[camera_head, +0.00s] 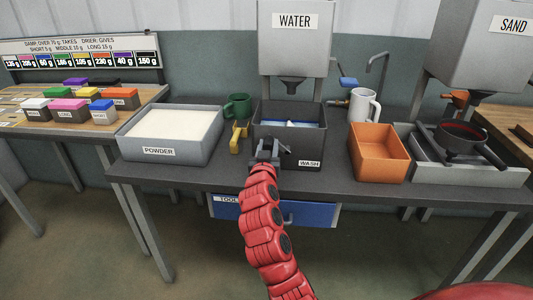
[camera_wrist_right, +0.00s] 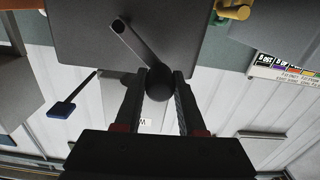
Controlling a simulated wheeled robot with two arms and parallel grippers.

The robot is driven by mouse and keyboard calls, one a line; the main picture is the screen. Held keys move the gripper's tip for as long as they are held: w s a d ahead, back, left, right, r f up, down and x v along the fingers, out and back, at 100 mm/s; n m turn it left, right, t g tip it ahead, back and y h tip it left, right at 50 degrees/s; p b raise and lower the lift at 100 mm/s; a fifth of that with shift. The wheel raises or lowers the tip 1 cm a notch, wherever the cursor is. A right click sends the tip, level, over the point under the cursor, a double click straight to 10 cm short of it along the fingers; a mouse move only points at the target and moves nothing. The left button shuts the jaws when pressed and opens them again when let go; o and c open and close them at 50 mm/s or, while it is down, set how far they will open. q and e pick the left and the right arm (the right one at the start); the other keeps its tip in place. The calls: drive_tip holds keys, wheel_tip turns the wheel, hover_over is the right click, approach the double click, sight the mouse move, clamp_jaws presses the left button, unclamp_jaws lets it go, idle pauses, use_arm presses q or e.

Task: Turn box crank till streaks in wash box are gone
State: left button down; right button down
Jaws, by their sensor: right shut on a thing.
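The dark grey wash box (camera_head: 303,144) stands mid-table, labelled WASH, and holds blue water with pale streaks (camera_head: 303,124). Its front wall fills the upper part of the right wrist view (camera_wrist_right: 80,35). A crank (camera_wrist_right: 132,42) on that wall has a flat arm from a pivot to a dark round knob (camera_wrist_right: 159,86). My right gripper (camera_head: 268,148) is at the front left of the wash box and partly hides the crank. In the right wrist view its fingers (camera_wrist_right: 160,88) are shut on the crank knob, one on each side. My left gripper is not in view.
A POWDER tray (camera_head: 160,151) stands left, with a yellow-handled thing (camera_head: 237,138) and a green mug (camera_head: 238,105) between. An orange bin (camera_head: 378,160) and white mug (camera_head: 363,105) are right. The WATER hopper (camera_head: 293,50) hangs above the wash box.

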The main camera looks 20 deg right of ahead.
drive_tip(key=s+d+m+b, duration=0.6)
drive_tip(key=d+m+b, duration=0.2)
drive_tip(key=m, duration=1.2)
drive_tip(key=shift+d+f+m, duration=0.35)
drive_tip(key=shift+d+m, duration=0.05)
drive_tip(key=shift+d, duration=0.55)
drive_tip(key=shift+s, duration=0.1)
drive_tip(key=c, duration=0.5)
unclamp_jaws()
